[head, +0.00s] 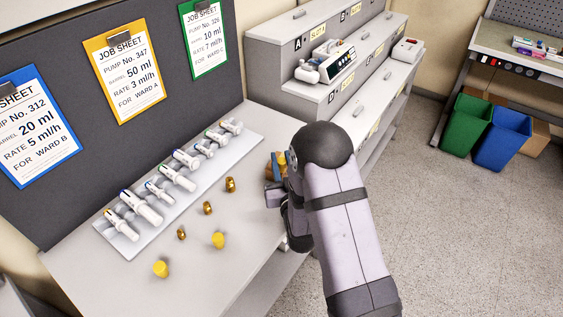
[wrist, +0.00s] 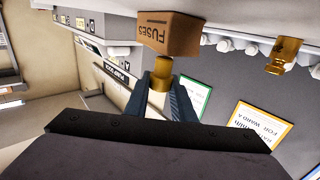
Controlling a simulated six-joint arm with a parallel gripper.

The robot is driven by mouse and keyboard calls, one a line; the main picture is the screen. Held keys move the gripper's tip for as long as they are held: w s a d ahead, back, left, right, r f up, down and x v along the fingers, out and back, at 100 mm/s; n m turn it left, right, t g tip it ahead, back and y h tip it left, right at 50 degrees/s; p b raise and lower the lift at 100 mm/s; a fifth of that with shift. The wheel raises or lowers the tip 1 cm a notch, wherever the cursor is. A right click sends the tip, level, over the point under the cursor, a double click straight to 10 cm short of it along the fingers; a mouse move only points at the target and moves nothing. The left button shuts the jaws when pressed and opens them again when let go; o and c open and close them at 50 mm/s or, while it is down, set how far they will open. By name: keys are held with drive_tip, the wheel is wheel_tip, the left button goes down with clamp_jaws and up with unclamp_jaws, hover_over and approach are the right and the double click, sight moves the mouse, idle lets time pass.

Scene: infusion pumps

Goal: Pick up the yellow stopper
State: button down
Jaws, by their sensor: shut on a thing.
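Two other yellow stoppers stand on the bench front, one at the left (head: 161,268) and one closer to the middle (head: 218,240).
A brown FUSES box (wrist: 168,33) is just beyond the held stopper. Brass fittings (head: 207,207) stand on the bench before a tray of syringes (head: 127,246). A grey shelf unit with a pump (head: 340,64) stands behind.

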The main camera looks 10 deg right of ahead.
sight(279, 151)
drive_tip(key=shift+r+b, duration=0.55)
drive_tip(key=shift+r, duration=4.35)
drive_tip(key=w+d+m+h+b, duration=0.1)
drive_tip(key=d+m+h+b, duration=0.15)
drive_tip(key=d+b, duration=0.55)
drive_tip(key=w+a+n+g+y, duration=0.1)
drive_tip(key=w+a+n+y, duration=0.2)
drive_tip(key=a+n+y, duration=0.5)
drive_tip(key=shift+m+y, duration=0.55)
drive_tip(key=shift+y, duration=0.1)
drive_tip(key=shift+w+f+p, duration=0.1)
drive_tip(key=shift+f+p, duration=0.45)
drive_tip(key=shift+f, duration=4.3)
drive_tip(key=shift+f, duration=0.1)
